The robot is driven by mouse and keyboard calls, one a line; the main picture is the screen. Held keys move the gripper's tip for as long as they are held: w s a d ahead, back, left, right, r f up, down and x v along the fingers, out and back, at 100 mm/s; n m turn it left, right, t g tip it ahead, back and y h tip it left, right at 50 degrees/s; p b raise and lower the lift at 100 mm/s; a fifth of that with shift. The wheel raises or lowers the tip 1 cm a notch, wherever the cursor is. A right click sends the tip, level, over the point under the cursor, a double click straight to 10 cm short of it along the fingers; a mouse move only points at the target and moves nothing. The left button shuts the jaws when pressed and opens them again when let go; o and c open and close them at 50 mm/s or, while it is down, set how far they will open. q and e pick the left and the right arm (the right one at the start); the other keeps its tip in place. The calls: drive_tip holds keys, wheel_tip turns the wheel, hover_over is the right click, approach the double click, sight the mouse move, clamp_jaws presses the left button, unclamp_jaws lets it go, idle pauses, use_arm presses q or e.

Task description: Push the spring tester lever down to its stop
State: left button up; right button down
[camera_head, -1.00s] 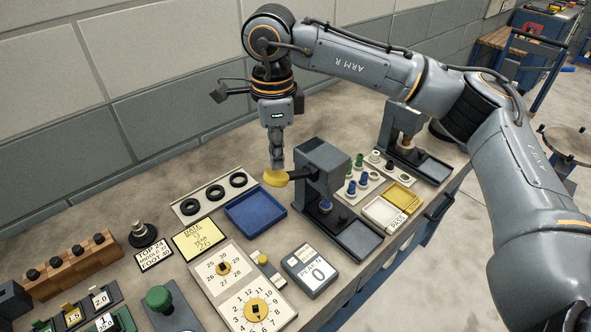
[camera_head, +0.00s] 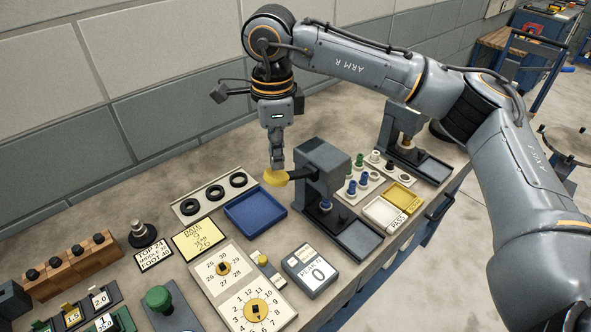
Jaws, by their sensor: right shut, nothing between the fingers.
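The spring tester (camera_head: 318,166) is a dark grey stand on the bench with a black lever arm that sticks out to the left. The lever ends in a yellow knob (camera_head: 274,179). My right gripper (camera_head: 277,164) points straight down with its fingers shut and empty. Its fingertips are at the top of the yellow knob and look to be touching it. My left gripper is not in view.
A blue tray (camera_head: 255,212) lies below the knob, beside a white plate with black rings (camera_head: 214,192). A readout box (camera_head: 309,270) and a dial board (camera_head: 245,290) are in front. A second press (camera_head: 402,130) stands behind, right.

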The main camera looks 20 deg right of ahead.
drive_tip(key=shift+f+b, duration=0.45)
drive_tip(key=shift+f, duration=0.1)
